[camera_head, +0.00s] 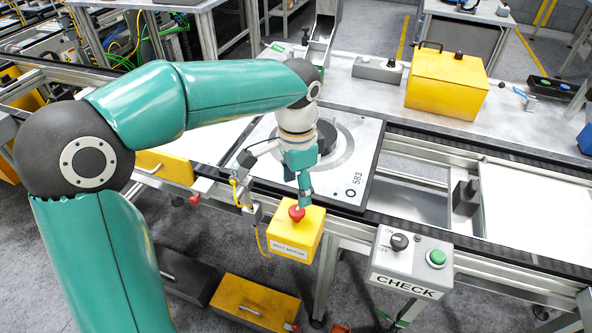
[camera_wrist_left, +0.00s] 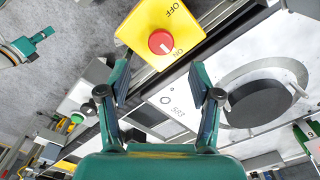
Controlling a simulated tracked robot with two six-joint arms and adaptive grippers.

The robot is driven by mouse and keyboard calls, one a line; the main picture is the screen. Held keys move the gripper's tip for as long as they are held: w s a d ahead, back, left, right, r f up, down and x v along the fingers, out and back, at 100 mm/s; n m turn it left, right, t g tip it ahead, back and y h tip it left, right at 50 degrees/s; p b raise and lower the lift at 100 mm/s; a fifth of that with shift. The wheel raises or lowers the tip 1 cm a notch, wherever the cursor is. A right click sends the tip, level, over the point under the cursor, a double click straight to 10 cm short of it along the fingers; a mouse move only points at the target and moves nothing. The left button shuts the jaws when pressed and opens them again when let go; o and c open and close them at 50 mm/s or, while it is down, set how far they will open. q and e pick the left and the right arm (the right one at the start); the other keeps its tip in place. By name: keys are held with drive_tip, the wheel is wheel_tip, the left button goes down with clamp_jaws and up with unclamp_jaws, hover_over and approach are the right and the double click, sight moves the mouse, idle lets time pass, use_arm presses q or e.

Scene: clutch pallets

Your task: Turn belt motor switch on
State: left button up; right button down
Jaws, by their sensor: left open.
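The yellow belt motor switch box (camera_head: 293,236) is fixed at the conveyor's front edge, with a red knob (camera_head: 297,212) on its top. In the left wrist view the box (camera_wrist_left: 135,30) shows OFF and ON lettering around the red knob (camera_wrist_left: 161,42). My left gripper (camera_head: 303,196) is just above the knob in the head view. In the left wrist view the left gripper (camera_wrist_left: 159,82) is open, its fingers apart with nothing between them, and the knob lies beyond the tips. Part of a teal-and-grey arm end, likely my right gripper (camera_wrist_left: 28,45), shows at the upper left; its jaws are unclear.
A grey CHECK box (camera_head: 410,268) with a black knob and green button stands to the right. A pallet (camera_head: 362,165) with a dark round part lies on the conveyor behind the gripper. A yellow case (camera_head: 446,82) stands on the back table.

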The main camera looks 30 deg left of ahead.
use_arm(q)
wheel_tip(320, 180, up, 4)
drive_tip(key=shift+r, duration=0.1)
drive_tip(key=shift+s, duration=0.1)
idle(0.5)
